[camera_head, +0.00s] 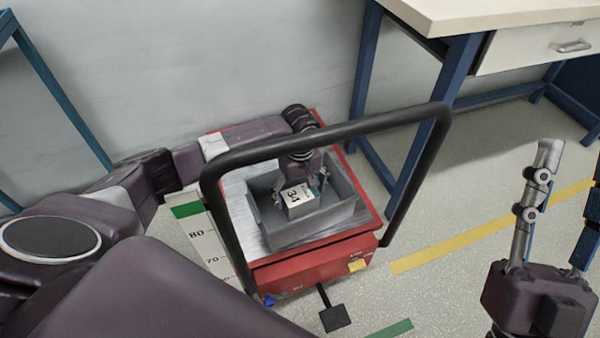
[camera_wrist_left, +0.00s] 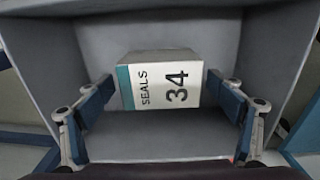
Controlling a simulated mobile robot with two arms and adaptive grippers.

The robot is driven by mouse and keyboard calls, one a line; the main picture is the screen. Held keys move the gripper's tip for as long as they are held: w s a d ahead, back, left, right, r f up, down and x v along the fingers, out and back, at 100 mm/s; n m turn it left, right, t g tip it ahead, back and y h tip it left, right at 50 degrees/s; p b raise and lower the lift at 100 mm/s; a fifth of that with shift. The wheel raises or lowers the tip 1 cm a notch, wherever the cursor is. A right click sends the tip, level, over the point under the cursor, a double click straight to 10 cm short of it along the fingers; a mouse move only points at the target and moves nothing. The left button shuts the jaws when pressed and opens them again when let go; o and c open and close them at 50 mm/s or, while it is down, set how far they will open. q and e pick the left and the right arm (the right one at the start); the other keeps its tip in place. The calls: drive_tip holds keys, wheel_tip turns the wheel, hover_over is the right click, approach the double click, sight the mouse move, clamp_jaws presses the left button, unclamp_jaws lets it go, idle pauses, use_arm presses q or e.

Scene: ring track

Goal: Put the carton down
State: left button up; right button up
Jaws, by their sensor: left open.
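The white carton (camera_head: 300,207), marked 34, sits inside a grey bin (camera_head: 328,219) on a red cart (camera_head: 300,273). In the left wrist view the carton (camera_wrist_left: 160,80) shows "SEALS 34" and a teal edge, with the bin wall (camera_wrist_left: 285,40) around it. My left gripper (camera_head: 299,188) reaches down into the bin from above. Its fingers are open, one on each side of the carton, with a gap at least on the left. My right gripper (camera_head: 565,195) is at the right of the head view, empty, its fingers spread; one finger is partly cut off.
The cart's black handle (camera_head: 330,135) arches in front of my left gripper. A workbench (camera_head: 500,15) with blue legs and a drawer stands at the back right. A height scale (camera_head: 205,240) lies left of the cart. The floor to the right is clear, with a yellow line (camera_head: 450,245).

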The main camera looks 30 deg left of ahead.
sight(300, 194)
use_arm(q)
wheel_tip(300, 194, up, 5)
drive_tip(key=shift+f+p, duration=0.15)
drive_tip(key=shift+p, duration=0.75)
wheel_tip(300, 194, up, 5)
drive_tip(key=shift+p, duration=0.95)
use_arm(e)
drive_tip(key=w+f+g+h, duration=0.2)
drive_tip(key=f+g, duration=0.3)
drive_tip(key=f, duration=0.4)
drive_tip(key=w+f+g+h, duration=0.1)
drive_tip(key=w+f+g, duration=0.4)
drive_tip(key=f, duration=0.4)
drive_tip(key=shift+d+f+h, duration=0.25)
drive_tip(key=shift+f+h, duration=0.1)
drive_tip(key=shift+h, duration=0.05)
